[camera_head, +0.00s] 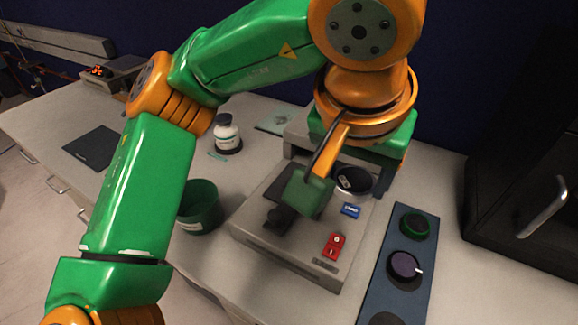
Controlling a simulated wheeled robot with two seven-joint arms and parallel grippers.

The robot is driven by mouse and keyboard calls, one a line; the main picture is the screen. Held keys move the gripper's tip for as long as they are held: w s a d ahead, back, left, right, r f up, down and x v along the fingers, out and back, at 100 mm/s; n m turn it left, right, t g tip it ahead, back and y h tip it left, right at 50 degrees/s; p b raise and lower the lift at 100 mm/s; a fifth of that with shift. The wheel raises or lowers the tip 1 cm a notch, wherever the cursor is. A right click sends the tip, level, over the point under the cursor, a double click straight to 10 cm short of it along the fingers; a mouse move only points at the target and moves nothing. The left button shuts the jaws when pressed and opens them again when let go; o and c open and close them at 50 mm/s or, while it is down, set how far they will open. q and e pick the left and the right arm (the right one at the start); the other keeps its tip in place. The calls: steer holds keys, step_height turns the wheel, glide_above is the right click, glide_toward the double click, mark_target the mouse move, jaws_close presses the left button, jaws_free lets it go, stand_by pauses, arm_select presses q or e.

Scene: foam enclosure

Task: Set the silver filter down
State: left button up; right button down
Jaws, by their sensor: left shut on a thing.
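The silver filter (353,183) is a short round metal cup with a dark top, at the back right of a grey machine (265,240). My left gripper (331,186) reaches down over the machine from above. One finger with a green tip shows to the left of the filter; the other finger is mostly hidden. The gripper is shut on the filter. Whether the filter's underside touches the machine cannot be told. My right gripper is not in view.
A green cup (200,208) stands left of the machine, with a white bottle (227,133) behind it. The table left of the cup is mostly clear.

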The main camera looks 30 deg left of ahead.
arm_select(q)
steer(key=w+a+f, duration=0.2)
steer(key=a+f, duration=0.1)
steer(key=w+a+f+p, duration=0.1)
steer(key=w+a+f, duration=0.1)
steer(key=a+f, duration=0.1)
steer(key=w+a+f, duration=0.3)
steer(key=a, duration=0.1)
steer(key=shift+a+p, duration=0.3)
steer(key=shift+a, duration=0.1)
steer(key=f, duration=0.1)
steer(key=f+p, duration=0.1)
steer(key=f, duration=0.2)
steer(key=shift+w+a, duration=0.2)
steer(key=shift+a, duration=0.05)
steer(key=shift+f, duration=0.1)
steer(key=shift+f, duration=0.15)
steer(key=o, duration=1.4)
steer(key=shift+c, duration=0.2)
